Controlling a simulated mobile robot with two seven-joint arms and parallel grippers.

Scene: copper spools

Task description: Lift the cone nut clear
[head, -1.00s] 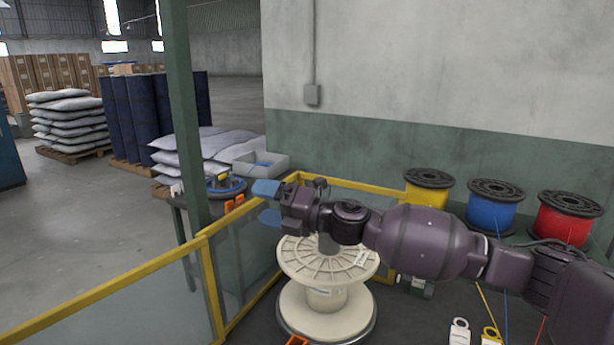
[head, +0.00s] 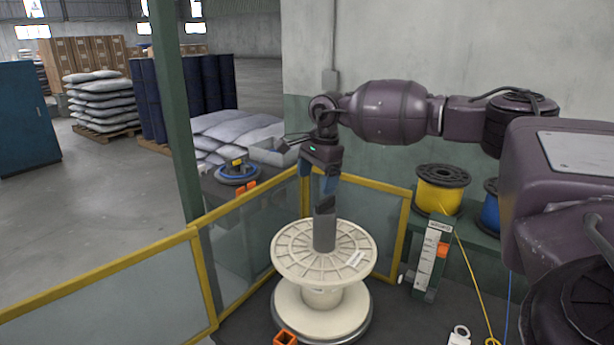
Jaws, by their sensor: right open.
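A pale cream spool (head: 290,262) stands upright on a round base. A grey, post-like piece (head: 324,232) stands at the centre of its top flange; I take it to be the cone nut, with a darker part at its top. My right gripper (head: 318,190) points down just above it. Its blue fingers are open and hold nothing. The fingertips are close to the dark top, partly overlapping it in the head view; I cannot tell whether they touch it. My left gripper is not in view.
Yellow-framed fence panels (head: 258,220) stand left of and behind the spool. A yellow spool (head: 440,190) and a blue spool (head: 490,212) sit on a bench at right. A white upright gauge-like panel (head: 430,260) stands right of the cream spool. An orange piece (head: 285,338) lies in front.

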